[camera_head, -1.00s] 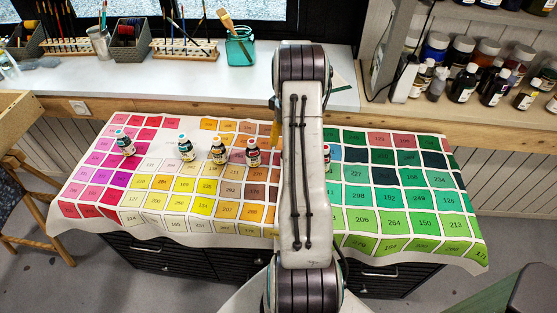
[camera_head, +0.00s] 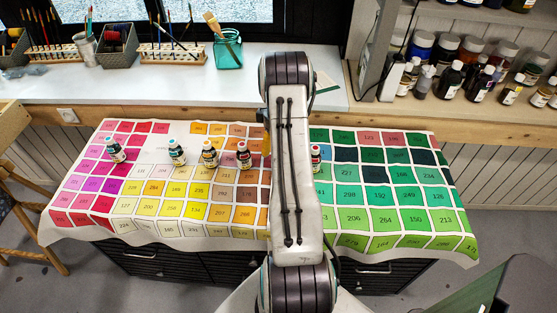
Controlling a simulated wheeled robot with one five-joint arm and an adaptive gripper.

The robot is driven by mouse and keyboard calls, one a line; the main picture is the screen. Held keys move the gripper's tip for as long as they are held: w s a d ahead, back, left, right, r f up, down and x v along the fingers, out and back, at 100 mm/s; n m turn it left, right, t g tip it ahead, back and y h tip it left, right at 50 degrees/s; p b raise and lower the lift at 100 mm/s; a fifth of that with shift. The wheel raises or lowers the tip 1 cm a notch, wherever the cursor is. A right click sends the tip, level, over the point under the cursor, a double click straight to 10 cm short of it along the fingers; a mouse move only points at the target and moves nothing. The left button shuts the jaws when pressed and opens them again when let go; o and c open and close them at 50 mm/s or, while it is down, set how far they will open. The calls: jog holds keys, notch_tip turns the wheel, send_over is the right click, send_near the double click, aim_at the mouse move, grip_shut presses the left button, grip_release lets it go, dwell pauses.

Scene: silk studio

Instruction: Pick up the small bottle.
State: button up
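Several small bottles stand on a colour-chart cloth (camera_head: 140,228) spread over a low cabinet. One bottle (camera_head: 115,151) is at the left on the pink squares. A second bottle (camera_head: 177,152), a third bottle (camera_head: 209,153) and a fourth bottle (camera_head: 243,155) stand in a row left of my arm. Another bottle (camera_head: 316,158) with a red cap is just right of my arm, partly hidden by it. I cannot tell which one the task means. My arm rises through the middle of the view and hides my gripper.
A white worktop (camera_head: 120,88) behind holds brush racks and a teal glass jar (camera_head: 228,50). A shelf at the upper right holds several larger paint bottles (camera_head: 450,80). A wooden stool (camera_head: 25,215) stands at the left. The right half of the cloth is mostly clear.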

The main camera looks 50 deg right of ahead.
jog(key=shift+s+f+p, duration=0.1)
jog(key=shift+f+p, duration=0.45)
jog(key=shift+f, duration=1.65)
jog(key=shift+c, duration=0.4)
jog(key=c, duration=1.3)
